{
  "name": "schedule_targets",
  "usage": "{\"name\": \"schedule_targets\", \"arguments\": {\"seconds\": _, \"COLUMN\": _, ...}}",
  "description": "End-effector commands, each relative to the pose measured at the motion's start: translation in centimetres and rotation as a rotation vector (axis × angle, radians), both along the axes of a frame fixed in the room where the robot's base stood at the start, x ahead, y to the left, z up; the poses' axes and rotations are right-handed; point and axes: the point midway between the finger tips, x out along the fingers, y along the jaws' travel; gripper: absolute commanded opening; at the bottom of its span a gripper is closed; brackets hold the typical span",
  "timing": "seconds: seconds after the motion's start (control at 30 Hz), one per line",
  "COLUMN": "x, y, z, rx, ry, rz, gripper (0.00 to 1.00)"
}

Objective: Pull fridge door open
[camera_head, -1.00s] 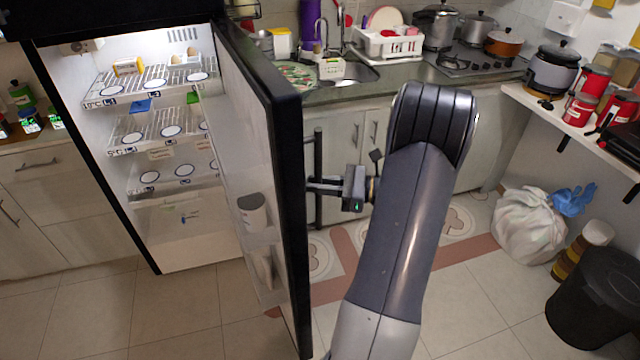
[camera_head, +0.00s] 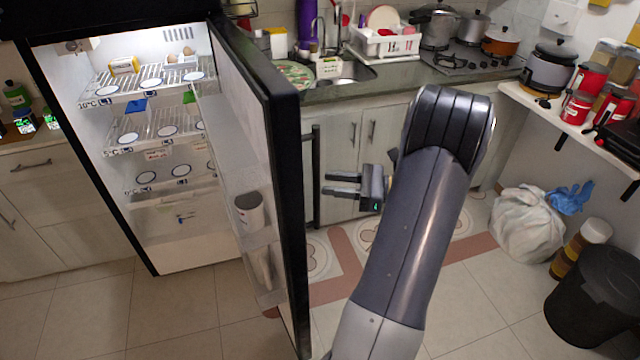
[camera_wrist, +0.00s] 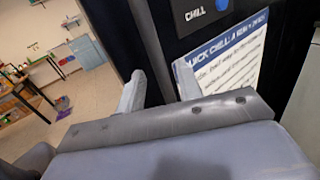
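The fridge door (camera_head: 288,200) stands wide open, swung out toward me, with its black edge facing me in the head view. Its vertical dark handle (camera_head: 316,175) is on the right-hand outer side. The lit fridge interior (camera_head: 165,125) shows wire shelves. In the wrist view, the spread fingers (camera_wrist: 160,92) are in front of the dark door face, which bears a white printed panel (camera_wrist: 232,58).
A counter (camera_head: 400,78) with sink, dish rack and stove runs behind the door. A white bag (camera_head: 528,225) and a black bin (camera_head: 600,305) stand on the floor at right. Tiled floor (camera_head: 480,310) is free between my arm and the bin.

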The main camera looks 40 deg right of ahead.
Motion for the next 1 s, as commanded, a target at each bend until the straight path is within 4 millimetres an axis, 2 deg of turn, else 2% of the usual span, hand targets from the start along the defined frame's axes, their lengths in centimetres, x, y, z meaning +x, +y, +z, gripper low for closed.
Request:
{"name": "schedule_targets", "arguments": {"seconds": 0.03, "x": -0.9, "y": -0.9, "z": -0.3, "rx": -0.002, "ry": 0.001, "rz": -0.005, "gripper": 0.34}}
{"name": "schedule_targets", "arguments": {"seconds": 0.2, "x": -3.1, "y": -3.0, "z": -0.2, "rx": -0.001, "ry": -0.001, "rz": -0.003, "gripper": 0.34}}
{"name": "schedule_targets", "arguments": {"seconds": 0.4, "x": -4.5, "y": -4.3, "z": 0.0, "rx": -0.001, "ry": 0.001, "rz": -0.001, "gripper": 0.34}}
{"name": "schedule_targets", "arguments": {"seconds": 0.8, "x": -4.6, "y": -4.3, "z": 0.0, "rx": 0.0, "ry": 0.0, "rz": 0.001, "gripper": 0.34}}
{"name": "schedule_targets", "arguments": {"seconds": 1.0, "x": -3.2, "y": -3.0, "z": 0.1, "rx": 0.001, "ry": 0.001, "rz": 0.004, "gripper": 0.34}}
